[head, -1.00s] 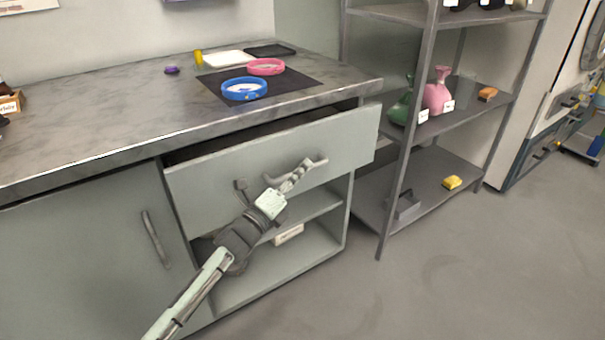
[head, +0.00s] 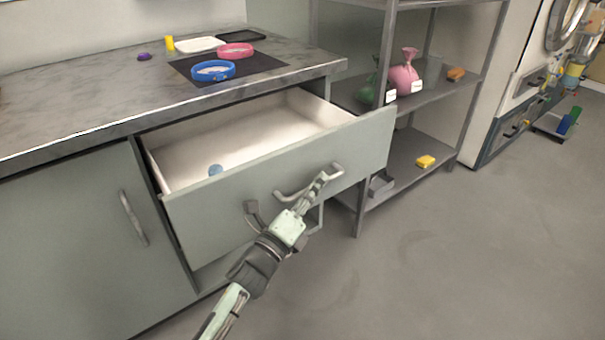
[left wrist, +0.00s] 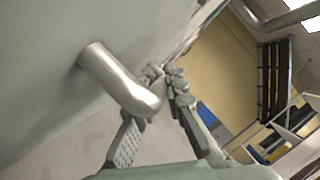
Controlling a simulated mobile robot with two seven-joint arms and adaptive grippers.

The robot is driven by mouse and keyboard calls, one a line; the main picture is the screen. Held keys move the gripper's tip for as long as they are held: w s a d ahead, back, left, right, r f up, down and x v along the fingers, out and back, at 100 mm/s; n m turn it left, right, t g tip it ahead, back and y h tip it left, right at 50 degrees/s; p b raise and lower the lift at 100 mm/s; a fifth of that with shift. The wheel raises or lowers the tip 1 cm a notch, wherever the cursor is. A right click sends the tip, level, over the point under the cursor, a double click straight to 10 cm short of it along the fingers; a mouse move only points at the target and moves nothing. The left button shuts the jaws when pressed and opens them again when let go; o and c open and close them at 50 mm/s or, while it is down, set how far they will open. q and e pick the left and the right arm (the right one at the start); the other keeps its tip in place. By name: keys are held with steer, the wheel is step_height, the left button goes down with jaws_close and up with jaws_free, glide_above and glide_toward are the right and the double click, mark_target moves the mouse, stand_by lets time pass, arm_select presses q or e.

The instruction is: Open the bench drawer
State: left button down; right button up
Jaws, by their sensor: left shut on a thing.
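The bench drawer (head: 225,206) stands well out from the bench, with its pale inside showing in the head view. My left gripper (head: 318,186) is at the right part of this handle. In the left wrist view, the handle (left wrist: 115,80) comes out of the drawer front and bends between the fingers of my left gripper (left wrist: 158,105), which is shut on it. My right gripper is in neither view.
The bench top (head: 90,95) bears a blue ring (head: 212,71) and a pink ring (head: 235,50) on a black mat. A closed cupboard door (head: 85,235) is left of the drawer. A metal shelf rack (head: 360,195) stands close to its right. Floor in front is clear.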

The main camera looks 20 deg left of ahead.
arm_select(q)
steer(key=shift+s+d, duration=0.8)
steer(key=shift+d, duration=0.15)
steer(key=c, duration=1.9)
jaws_free()
steer(key=shift+o, duration=0.2)
steer(key=v, duration=1.2)
